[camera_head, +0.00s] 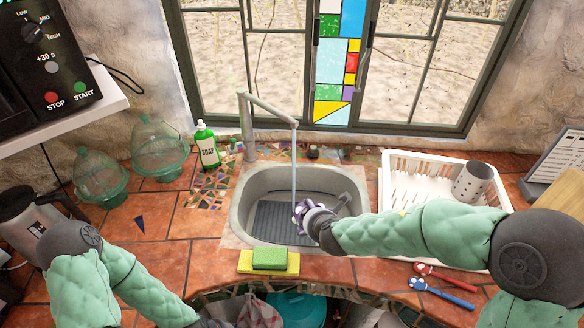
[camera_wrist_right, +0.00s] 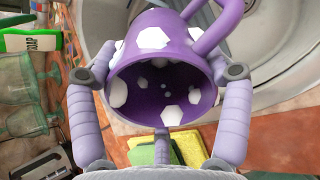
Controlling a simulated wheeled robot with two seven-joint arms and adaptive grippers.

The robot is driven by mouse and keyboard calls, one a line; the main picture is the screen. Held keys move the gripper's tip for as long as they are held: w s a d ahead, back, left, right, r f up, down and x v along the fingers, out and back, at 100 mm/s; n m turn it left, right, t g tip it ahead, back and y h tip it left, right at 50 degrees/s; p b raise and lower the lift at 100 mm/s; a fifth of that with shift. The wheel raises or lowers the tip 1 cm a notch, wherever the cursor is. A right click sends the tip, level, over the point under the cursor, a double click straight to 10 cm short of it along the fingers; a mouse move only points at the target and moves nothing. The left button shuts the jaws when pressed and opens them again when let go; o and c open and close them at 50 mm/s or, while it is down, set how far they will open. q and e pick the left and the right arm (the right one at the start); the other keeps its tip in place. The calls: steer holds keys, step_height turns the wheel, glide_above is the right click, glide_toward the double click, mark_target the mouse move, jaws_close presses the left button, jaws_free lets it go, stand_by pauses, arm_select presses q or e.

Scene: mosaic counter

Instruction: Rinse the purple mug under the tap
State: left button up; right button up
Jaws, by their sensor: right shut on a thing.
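The purple mug (camera_head: 300,209) with white spots is held over the right part of the sink (camera_head: 237,217). My right gripper (camera_head: 316,213) is shut on it. In the right wrist view the mug (camera_wrist_right: 160,85) sits between the two fingers, its open mouth facing the camera and its handle at the upper right. The inside looks empty. The tap (camera_head: 268,107) stands behind the sink, and a thin stream of water (camera_head: 294,165) falls from its spout to the mug. Whether water enters the mouth cannot be told. My left arm shows at the lower left, its gripper out of view.
A green and yellow sponge (camera_head: 269,260) lies at the sink's front edge. A white dish rack (camera_head: 400,238) with a grey holder (camera_head: 471,181) stands to the right. A soap bottle (camera_head: 207,146) and glass jars (camera_head: 160,150) stand to the left. Red and blue utensils (camera_head: 442,292) lie at the front right.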

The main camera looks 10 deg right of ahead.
arm_select(q)
steer(key=shift+f, duration=0.15)
steer(key=shift+f+b, duration=0.2)
steer(key=shift+b, duration=0.15)
stand_by(0.6)
stand_by(0.3)
steer(key=shift+f, duration=0.15)
stand_by(0.4)
steer(key=shift+f+b, duration=0.15)
steer(key=shift+b, duration=0.15)
stand_by(0.4)
stand_by(0.4)
steer(key=shift+f, duration=0.1)
